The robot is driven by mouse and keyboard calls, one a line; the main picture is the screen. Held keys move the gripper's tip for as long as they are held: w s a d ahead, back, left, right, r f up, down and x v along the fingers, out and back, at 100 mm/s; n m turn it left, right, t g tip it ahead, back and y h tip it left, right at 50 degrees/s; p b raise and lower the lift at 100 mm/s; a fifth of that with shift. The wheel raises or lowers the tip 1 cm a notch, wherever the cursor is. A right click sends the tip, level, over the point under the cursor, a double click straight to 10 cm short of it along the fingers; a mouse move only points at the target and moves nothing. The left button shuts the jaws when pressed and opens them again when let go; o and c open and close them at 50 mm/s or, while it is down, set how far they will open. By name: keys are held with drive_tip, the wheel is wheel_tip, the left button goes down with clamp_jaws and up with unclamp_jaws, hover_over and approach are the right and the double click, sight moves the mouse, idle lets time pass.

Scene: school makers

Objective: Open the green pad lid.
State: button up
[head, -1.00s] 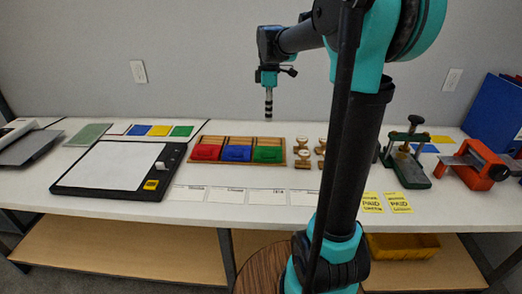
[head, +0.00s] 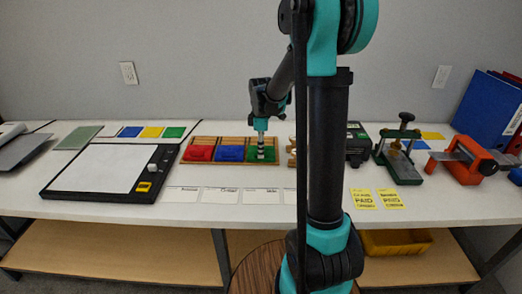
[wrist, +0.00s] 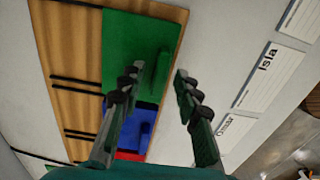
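The green pad lid (head: 274,154) is at the right end of a wooden tray (head: 187,167) in the head view. It looks closed. In the wrist view the green pad lid (wrist: 122,45) fills the upper middle, with a raised green handle (wrist: 161,72) along its right side. My gripper (wrist: 156,75) is open, its two fingers apart on either side of the handle's line. I cannot tell whether they touch it. In the head view my gripper (head: 261,155) is low over the green pad and hides part of it.
A blue pad (head: 230,153) and a red pad (head: 199,153) sit left of the green one. Name cards (head: 220,195) lie in front of the tray. A black-framed paper board (head: 105,168) is left; a green press (head: 400,160) and an orange tool (head: 468,158) are right.

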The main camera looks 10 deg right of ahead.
drive_tip(key=shift+f, duration=0.3)
drive_tip(key=shift+c, duration=0.6)
clamp_jaws()
